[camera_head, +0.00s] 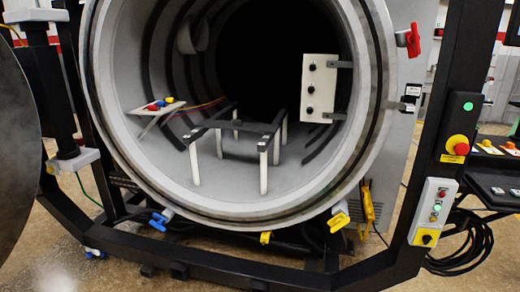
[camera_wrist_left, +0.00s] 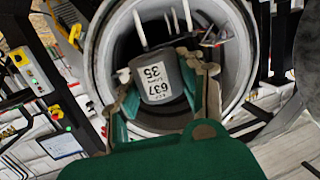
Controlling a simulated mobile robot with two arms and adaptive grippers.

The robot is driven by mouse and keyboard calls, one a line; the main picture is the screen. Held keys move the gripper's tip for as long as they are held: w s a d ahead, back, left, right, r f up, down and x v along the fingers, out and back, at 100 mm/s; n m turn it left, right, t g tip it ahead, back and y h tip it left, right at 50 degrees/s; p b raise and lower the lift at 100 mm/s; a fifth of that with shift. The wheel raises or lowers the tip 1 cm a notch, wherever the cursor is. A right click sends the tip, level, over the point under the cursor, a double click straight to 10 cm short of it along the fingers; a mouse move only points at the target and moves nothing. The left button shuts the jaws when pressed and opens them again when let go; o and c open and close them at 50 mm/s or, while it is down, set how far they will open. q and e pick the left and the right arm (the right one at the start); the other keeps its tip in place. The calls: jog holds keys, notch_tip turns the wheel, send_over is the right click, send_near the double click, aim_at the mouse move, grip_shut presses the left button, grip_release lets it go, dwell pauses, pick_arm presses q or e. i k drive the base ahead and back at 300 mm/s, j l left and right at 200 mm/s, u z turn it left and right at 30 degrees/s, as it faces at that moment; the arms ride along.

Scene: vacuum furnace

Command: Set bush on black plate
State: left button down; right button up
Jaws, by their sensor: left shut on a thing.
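The bush (camera_wrist_left: 165,78) is a dark grey cylinder with a white label reading 637 and 35, upside down in the left wrist view. My left gripper (camera_wrist_left: 164,84) is shut on it, with a finger on each side, and holds it in front of the round furnace opening. In the head view a black frame (camera_head: 235,126) stands on white posts inside the chamber; no separate black plate can be made out. Neither gripper shows in the head view, and my right gripper is in no view.
The furnace chamber (camera_head: 135,135) is open, with a thick round rim. A white panel with black knobs (camera_head: 318,88) is at its right inside, and a small shelf with coloured parts (camera_head: 157,105) at its left. A black post with a control box (camera_head: 433,212) stands outside right.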

aim_at(259, 127)
jog(key=i+j+z, duration=0.2)
jog(key=i, duration=0.3)
jog(key=i+j+z, duration=0.2)
jog(key=i, duration=0.3)
jog(key=i+j+z, duration=0.2)
jog(key=i+j, duration=0.15)
jog(key=i, duration=0.15)
